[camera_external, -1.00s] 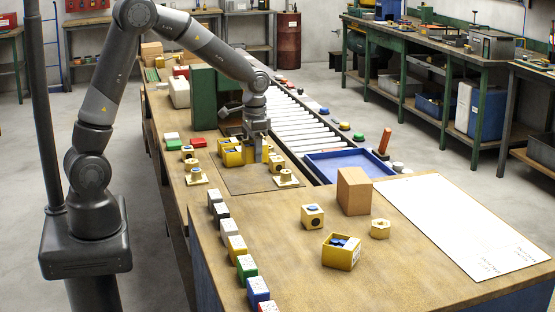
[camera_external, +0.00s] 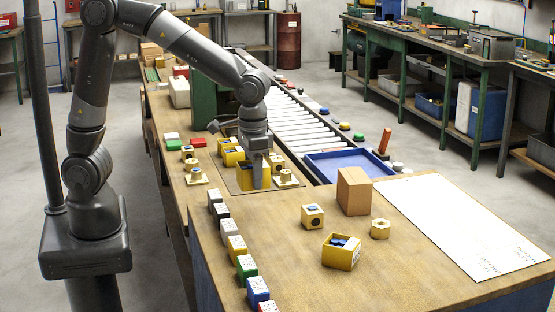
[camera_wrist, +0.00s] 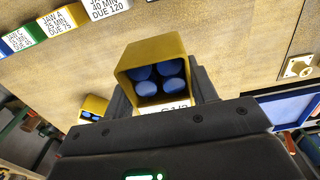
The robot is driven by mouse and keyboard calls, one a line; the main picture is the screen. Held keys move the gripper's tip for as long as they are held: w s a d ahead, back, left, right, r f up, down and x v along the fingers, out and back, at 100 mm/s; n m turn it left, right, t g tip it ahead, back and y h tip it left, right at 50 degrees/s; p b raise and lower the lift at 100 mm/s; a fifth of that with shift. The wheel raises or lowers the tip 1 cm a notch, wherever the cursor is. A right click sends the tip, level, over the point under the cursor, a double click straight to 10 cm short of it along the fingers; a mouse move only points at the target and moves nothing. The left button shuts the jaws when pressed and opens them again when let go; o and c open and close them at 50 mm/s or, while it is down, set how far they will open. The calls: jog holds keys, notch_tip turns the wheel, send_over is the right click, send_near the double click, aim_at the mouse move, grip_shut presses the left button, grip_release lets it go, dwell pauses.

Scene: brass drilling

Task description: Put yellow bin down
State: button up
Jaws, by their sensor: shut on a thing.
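The yellow bin (camera_wrist: 133,57) holds several blue round-ended pieces and has a white label, partly hidden, on the side towards my gripper. My gripper (camera_wrist: 160,88) is shut on it, with a dark finger on either side. In the external view, my gripper (camera_external: 258,172) and the yellow bin (camera_external: 245,178) are over the dark mat on the long wooden bench. The fingers partly cover the bin. I cannot tell whether its base touches the mat.
Another yellow bin (camera_external: 232,156) stands just behind. Yellow blocks on pale bases (camera_external: 196,177) flank the mat. A row of labelled blocks (camera_external: 237,246) lines the near left edge. A roller conveyor (camera_external: 300,125) and blue tray (camera_external: 340,164) lie right. A second yellow bin (camera_external: 341,256) stands nearer.

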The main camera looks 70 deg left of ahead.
send_over(275, 207)
notch_tip(275, 207, down, 6)
jog(key=shift+s+d+f, duration=0.1)
jog(key=shift+f, duration=2.2)
jog(key=shift+f, duration=0.2)
jog(key=o, duration=1)
jog(key=shift+r, duration=0.1)
